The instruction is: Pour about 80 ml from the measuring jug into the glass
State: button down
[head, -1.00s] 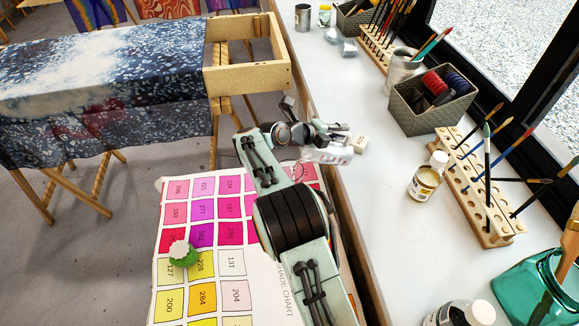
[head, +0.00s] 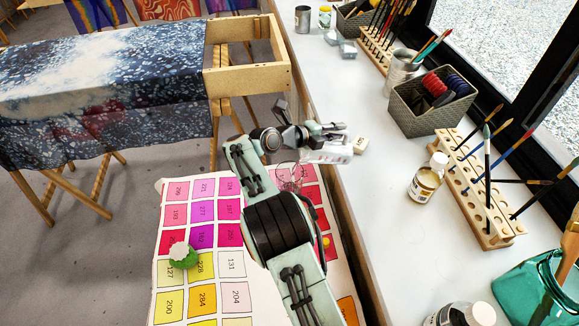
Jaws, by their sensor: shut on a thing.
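The measuring jug (head: 331,153) is clear and pale, small in the head view, just below my gripper (head: 334,131). My gripper is shut on it, though the fingers' contact is hard to make out. The jug looks tipped well over on its side, close to the bench edge. The glass (head: 288,177) is a faint clear outline on the colour chart, below and left of the jug. My arm partly hides the area beside it. The liquid level in the jug or the glass cannot be made out, and no stream is visible.
The colour chart (head: 231,264) lies under my arm, with a green-and-white item (head: 182,254) on it. A small pale block (head: 360,145) sits on the white bench, right of the jug. A small bottle (head: 427,178) and a brush rack (head: 480,190) stand further right.

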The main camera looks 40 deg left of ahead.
aim_at(347, 137)
jog(key=shift+s+a+r, duration=0.1)
jog(key=shift+w+d+f+m+g+y, duration=0.3)
jog(key=shift+w+d+f+g, duration=0.3)
jog(key=shift+d, duration=0.2)
jog(key=shift+w+d+g+y, duration=0.1)
jog(key=shift+w+g+y, duration=0.2)
jog(key=shift+g+y, duration=0.15)
jog(key=shift+f+g, duration=0.15)
jog(key=shift+g, duration=0.1)
jog(key=shift+w+d+f+m+g+y, duration=0.2)
jog(key=shift+f+g+y, duration=0.15)
jog(key=shift+f+g, duration=0.1)
jog(key=shift+w+d+f+m+g+y, duration=0.2)
jog(key=shift+f+g+y, duration=0.1)
jog(key=shift+f+g, duration=0.1)
jog(key=shift+w+g, duration=0.1)
jog(key=shift+g, duration=0.15)
